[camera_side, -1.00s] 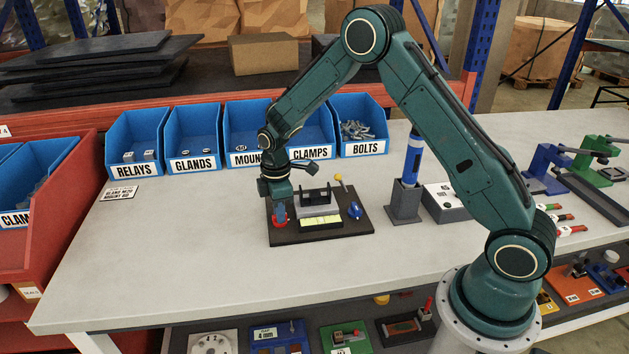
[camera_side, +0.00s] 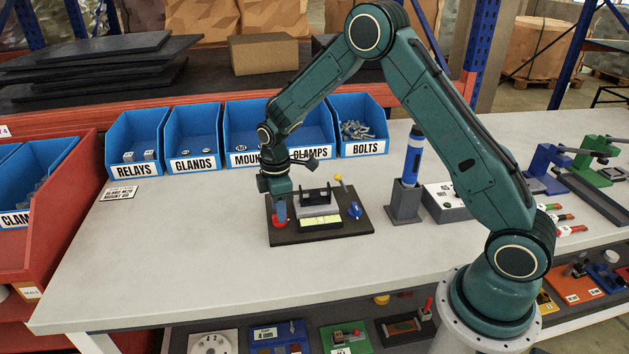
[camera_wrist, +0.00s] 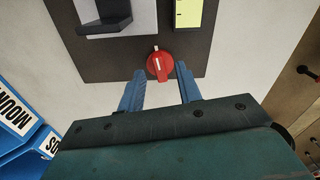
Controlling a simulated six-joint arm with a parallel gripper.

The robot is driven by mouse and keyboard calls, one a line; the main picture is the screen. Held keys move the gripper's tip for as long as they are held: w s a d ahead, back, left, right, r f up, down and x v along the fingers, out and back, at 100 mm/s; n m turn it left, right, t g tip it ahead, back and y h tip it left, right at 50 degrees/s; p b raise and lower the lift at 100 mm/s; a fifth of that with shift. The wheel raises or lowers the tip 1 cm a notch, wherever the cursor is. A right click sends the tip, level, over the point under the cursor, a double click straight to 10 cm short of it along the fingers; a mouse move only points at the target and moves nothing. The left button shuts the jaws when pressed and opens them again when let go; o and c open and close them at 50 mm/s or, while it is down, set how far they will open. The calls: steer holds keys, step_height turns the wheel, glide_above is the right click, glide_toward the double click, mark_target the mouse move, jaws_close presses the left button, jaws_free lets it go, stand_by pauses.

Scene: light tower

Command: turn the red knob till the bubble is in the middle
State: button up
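The red knob (camera_wrist: 158,66) with a white pointer line sits on a dark base plate (camera_wrist: 218,45). In the side view the red knob (camera_side: 281,224) is partly hidden by my gripper (camera_side: 280,208), which points down over it. In the wrist view my gripper (camera_wrist: 160,78) is open, its two blue fingers on either side of the knob with a gap visible at each side. The yellow-green level vial (camera_side: 320,221) lies on the plate right of the knob and is partly cut off in the wrist view (camera_wrist: 188,14). I cannot make out the bubble.
A grey block with a dark cradle (camera_side: 315,197) is behind the vial. Blue bins (camera_side: 193,140) line the back. The table front is clear.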

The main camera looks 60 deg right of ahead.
step_height(320, 180, up, 13)
steer(key=shift+f, duration=0.15)
stand_by(0.4)
steer(key=s+a+r+m+t, duration=0.25)
steer(key=s+r+m, duration=0.25)
steer(key=s+r, duration=0.9)
steer(key=s+f+m+t, duration=0.1)
steer(key=s+m+t, duration=0.2)
steer(key=s, duration=1.4)
steer(key=m, duration=0.3)
